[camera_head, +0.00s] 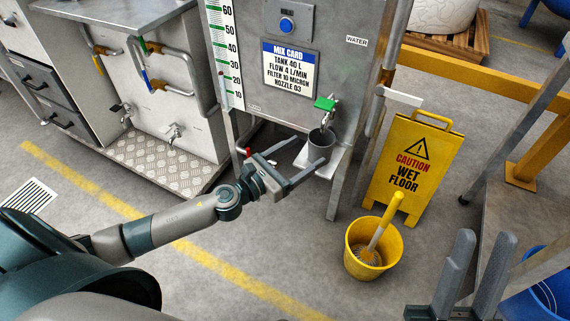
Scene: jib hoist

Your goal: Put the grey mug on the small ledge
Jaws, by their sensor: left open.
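The grey mug (321,143) is upright under the tap (325,104) with the green handle, on the front of the grey tank cabinet. It appears to stand on the small ledge (335,160) that juts out there; its base is partly hidden. My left gripper (311,151) is open, its two fingers pointing at the mug from the left. The fingertips are close to the mug; I cannot tell whether they touch it. My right gripper (486,238) is at the bottom right, its fingers apart, pointing up with nothing between them.
A yellow wet-floor sign (410,165) stands right of the cabinet. A yellow bucket (372,262) with a brush is in front of it. A sink unit (160,90) with taps is at the left. A metal frame and blue bucket (540,300) are at the right.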

